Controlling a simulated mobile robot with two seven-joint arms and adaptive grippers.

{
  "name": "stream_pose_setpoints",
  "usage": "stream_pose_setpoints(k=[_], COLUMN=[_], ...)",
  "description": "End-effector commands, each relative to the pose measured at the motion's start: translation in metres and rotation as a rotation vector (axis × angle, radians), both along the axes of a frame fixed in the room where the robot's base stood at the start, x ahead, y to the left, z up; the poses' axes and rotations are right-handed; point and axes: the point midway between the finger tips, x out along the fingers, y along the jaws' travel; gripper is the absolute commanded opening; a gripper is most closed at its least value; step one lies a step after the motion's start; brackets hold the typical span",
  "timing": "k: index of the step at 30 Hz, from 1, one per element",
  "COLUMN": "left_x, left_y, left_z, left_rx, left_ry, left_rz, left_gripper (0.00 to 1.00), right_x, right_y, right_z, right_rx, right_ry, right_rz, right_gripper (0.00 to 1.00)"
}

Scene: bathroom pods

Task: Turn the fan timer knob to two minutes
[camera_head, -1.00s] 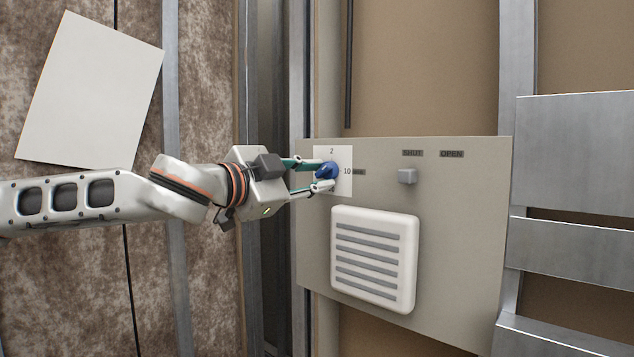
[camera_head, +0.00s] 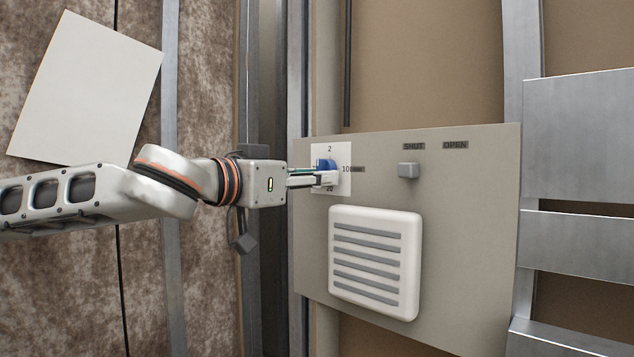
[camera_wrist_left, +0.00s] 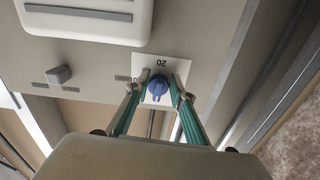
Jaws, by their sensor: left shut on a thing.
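The blue fan timer knob (camera_head: 329,163) sits on a white dial plate (camera_head: 345,187) marked 2 at the top, 10 at the right and 20 at the bottom. My left gripper (camera_head: 324,172) is shut on the knob, its fingers partly hiding it. In the left wrist view the knob (camera_wrist_left: 157,89) lies between the two fingertips (camera_wrist_left: 158,83), with the 20 mark on the plate (camera_wrist_left: 168,63) beyond it. I cannot tell exactly which mark the knob points to. My right gripper is not in view.
The grey panel (camera_head: 460,230) also carries a small grey square knob (camera_head: 408,170) under SHUT and OPEN labels, and a white slatted vent (camera_head: 375,262) below the dial. Metal studs (camera_head: 298,80) stand close to the panel's left edge. A white sheet (camera_head: 85,85) is on the left wall.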

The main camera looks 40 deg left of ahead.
Motion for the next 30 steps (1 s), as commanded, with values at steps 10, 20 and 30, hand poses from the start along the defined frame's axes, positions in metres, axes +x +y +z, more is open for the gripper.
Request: stream_pose_setpoints(k=[10, 20, 30], left_x=[0.0000, -0.0003, -0.0002], left_y=[-0.0008, -0.0009, -0.0009], left_z=[0.0002, 0.0010, 0.0006], left_rx=[-0.083, -0.088, -0.087], left_ry=[0.005, 0.005, 0.006], left_rz=[0.001, 0.001, 0.001], left_gripper=[0.02, 0.02, 0.40], right_x=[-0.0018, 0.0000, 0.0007], right_y=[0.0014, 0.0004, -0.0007], right_z=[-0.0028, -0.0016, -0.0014], right_rx=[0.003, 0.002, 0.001], right_ry=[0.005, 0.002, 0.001], right_rz=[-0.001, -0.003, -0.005], right_gripper=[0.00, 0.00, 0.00])
